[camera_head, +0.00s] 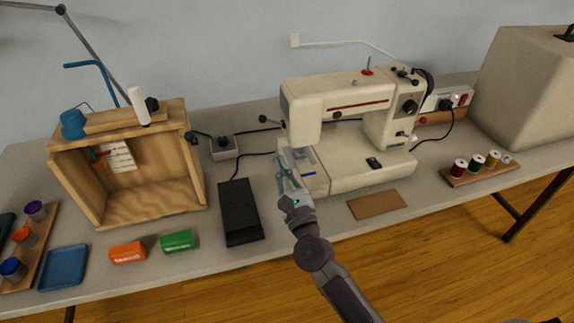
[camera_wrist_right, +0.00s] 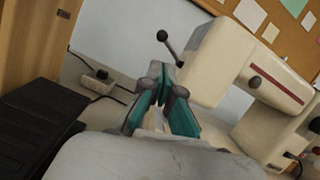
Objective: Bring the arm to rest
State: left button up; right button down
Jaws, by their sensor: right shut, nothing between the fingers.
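My right arm comes in from the bottom of the head view. My right gripper (camera_head: 284,172) is at the left end of the sewing machine (camera_head: 340,103), close in front of its needle area. The gripper's teal fingers also show in the right wrist view (camera_wrist_right: 160,85), closed together at the tips with nothing between them. The machine's cream head (camera_wrist_right: 278,95) is to the right of the fingers in that view. I cannot tell whether the fingers touch the machine. My left gripper is not in view.
A black foot pedal (camera_head: 239,211) lies left of my right gripper. A wooden box (camera_head: 150,206), orange block (camera_head: 128,252) and green block (camera_head: 178,241) are further left. A brown pad (camera_head: 377,204) and a thread rack (camera_head: 480,170) are at right. The table's front edge is below.

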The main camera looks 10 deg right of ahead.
jog(key=s+a+f+n+g+y, duration=0.2)
jog(key=s+f+n+g, duration=0.5)
jog(key=n, duration=0.5)
jog(key=s+a+f+n+g+y, duration=0.2)
jog(key=s+f+n+g+y, duration=0.15)
jog(key=s+n, duration=0.65)
jog(key=s+d+f+n+g+h, duration=0.35)
jog(key=s+d+n, duration=0.25)
jog(key=s, duration=0.2)
jog(key=s+d+f+n+g+h, duration=0.35)
jog(key=s+d+n, duration=0.25)
jog(key=s, duration=0.2)
notch_tip(320, 180, down, 24)
jog(key=g+p, duration=0.1)
jog(key=g, duration=0.1)
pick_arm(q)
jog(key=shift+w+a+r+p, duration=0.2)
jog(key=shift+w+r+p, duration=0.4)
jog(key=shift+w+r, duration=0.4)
pick_arm(e)
jog(key=s+d+f, duration=0.3)
jog(key=s+f, duration=1.2)
jog(key=s, duration=0.2)
jog(key=shift+s+n+g+h, duration=0.15)
jog(key=shift+n+g+h, duration=0.2)
jog(key=shift+n, duration=0.05)
